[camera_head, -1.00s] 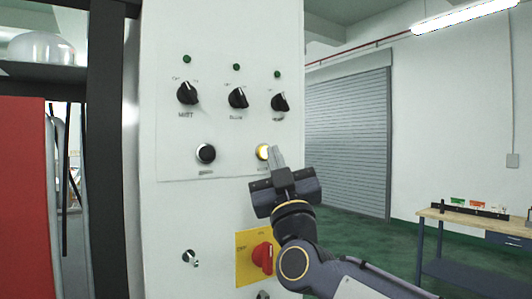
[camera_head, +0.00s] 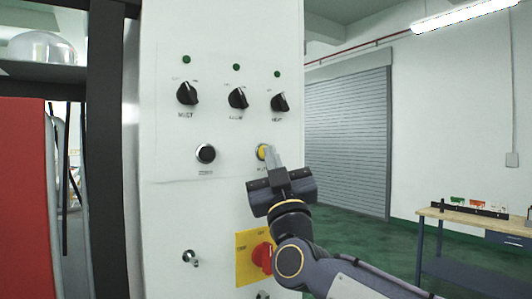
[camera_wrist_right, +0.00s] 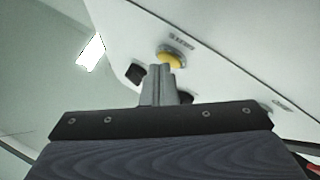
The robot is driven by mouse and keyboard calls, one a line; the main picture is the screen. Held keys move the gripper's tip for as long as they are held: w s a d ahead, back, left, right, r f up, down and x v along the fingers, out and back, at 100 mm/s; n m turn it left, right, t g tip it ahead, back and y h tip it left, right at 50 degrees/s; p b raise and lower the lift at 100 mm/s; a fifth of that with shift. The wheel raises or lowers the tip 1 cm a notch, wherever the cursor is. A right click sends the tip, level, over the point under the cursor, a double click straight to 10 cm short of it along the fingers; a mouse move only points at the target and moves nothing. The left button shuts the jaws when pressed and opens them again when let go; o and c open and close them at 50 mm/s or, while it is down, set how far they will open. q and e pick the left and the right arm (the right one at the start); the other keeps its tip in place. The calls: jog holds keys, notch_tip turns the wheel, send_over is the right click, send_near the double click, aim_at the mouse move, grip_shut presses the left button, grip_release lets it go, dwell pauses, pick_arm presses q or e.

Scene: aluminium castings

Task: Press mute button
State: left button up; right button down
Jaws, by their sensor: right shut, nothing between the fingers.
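In the right wrist view the yellow button (camera_wrist_right: 170,60) shows just beyond the fingertips. My right gripper (camera_head: 271,150) is shut and empty, its fingertips in front of the button's right side. I cannot tell whether they touch it. The fingers also show in the right wrist view (camera_wrist_right: 158,72). The button looks plain yellow, without a bright glow. My left gripper is not in view.
A black button (camera_head: 206,153) sits left of the yellow one. Three black knobs, one of them the middle knob (camera_head: 238,98), are above. A red rotary switch (camera_head: 263,257) on a yellow plate lies below my right gripper. A workbench (camera_head: 470,226) stands far right.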

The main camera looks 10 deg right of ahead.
jog(key=shift+s+f, duration=0.1)
jog(key=shift+s, duration=0.1)
jog(key=shift+s+d+b, duration=0.25)
jog(key=shift+s+b, duration=0.15)
jog(key=shift+s, duration=0.15)
jog(key=s, duration=0.1)
jog(key=s+d+b, duration=0.1)
jog(key=s, duration=0.2)
jog(key=shift+s+d+b, duration=0.3)
jog(key=shift+s+d, duration=0.1)
dwell(0.7)
